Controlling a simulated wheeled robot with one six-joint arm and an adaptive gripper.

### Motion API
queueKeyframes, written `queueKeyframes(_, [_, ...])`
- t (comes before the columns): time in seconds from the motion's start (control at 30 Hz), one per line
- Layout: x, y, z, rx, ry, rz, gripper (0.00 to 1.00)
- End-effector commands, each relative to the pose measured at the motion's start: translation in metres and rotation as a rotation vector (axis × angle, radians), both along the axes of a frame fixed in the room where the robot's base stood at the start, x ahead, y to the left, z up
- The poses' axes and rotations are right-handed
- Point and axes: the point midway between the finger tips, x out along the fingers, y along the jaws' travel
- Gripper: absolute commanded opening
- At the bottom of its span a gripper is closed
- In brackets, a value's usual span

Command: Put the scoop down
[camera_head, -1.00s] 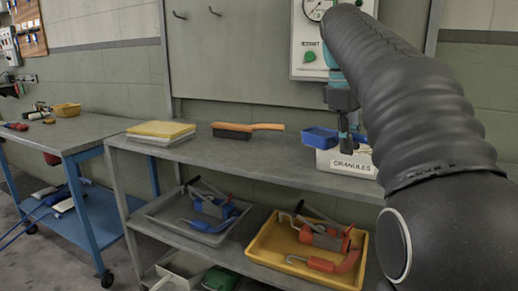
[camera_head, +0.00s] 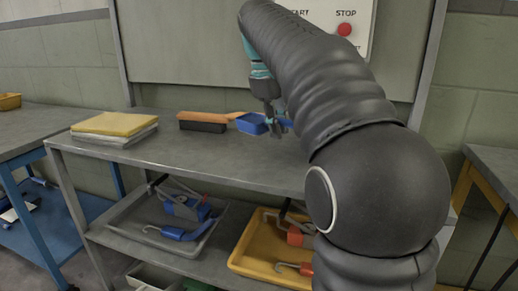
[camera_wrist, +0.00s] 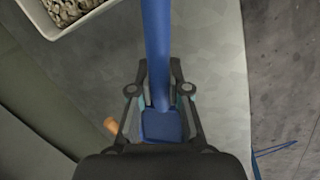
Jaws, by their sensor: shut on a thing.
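The blue scoop (camera_head: 250,123) shows in the head view over the back of the grey upper shelf, beside the brush's handle end. My gripper (camera_head: 275,118) is shut on it, and a bit of blue also shows to the right of the fingers. In the wrist view, the scoop's long blue shaft (camera_wrist: 157,50) runs up from between the fingertips of my gripper (camera_wrist: 160,95). A flat blue part of it lies below, between the finger links. I cannot tell whether the scoop touches the shelf (camera_wrist: 210,60).
A brush (camera_head: 203,122) with an orange handle lies left of the scoop. Yellow and white folded cloths (camera_head: 115,125) lie further left. The granules bin (camera_wrist: 52,30) stands at the wrist view's top left; my arm hides it in the head view. The shelf's front strip (camera_head: 200,158) is clear.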

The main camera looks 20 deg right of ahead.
Motion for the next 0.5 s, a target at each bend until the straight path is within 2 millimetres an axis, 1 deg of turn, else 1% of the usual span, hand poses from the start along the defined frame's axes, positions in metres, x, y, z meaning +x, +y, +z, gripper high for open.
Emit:
queueKeyframes(0.03, [0.005,0.009,-0.006,0.000,0.001,0.005,0.00])
queueKeyframes(0.1, [0.011,0.019,-0.012,0.000,0.000,0.005,0.00])
queueKeyframes(0.2, [0.018,0.029,-0.019,0.000,0.001,0.004,0.00])
queueKeyframes(0.37, [0.021,0.035,-0.026,0.000,-0.002,0.003,0.00])
queueKeyframes(0.5, [0.021,0.035,-0.045,0.000,0.000,0.004,0.00])
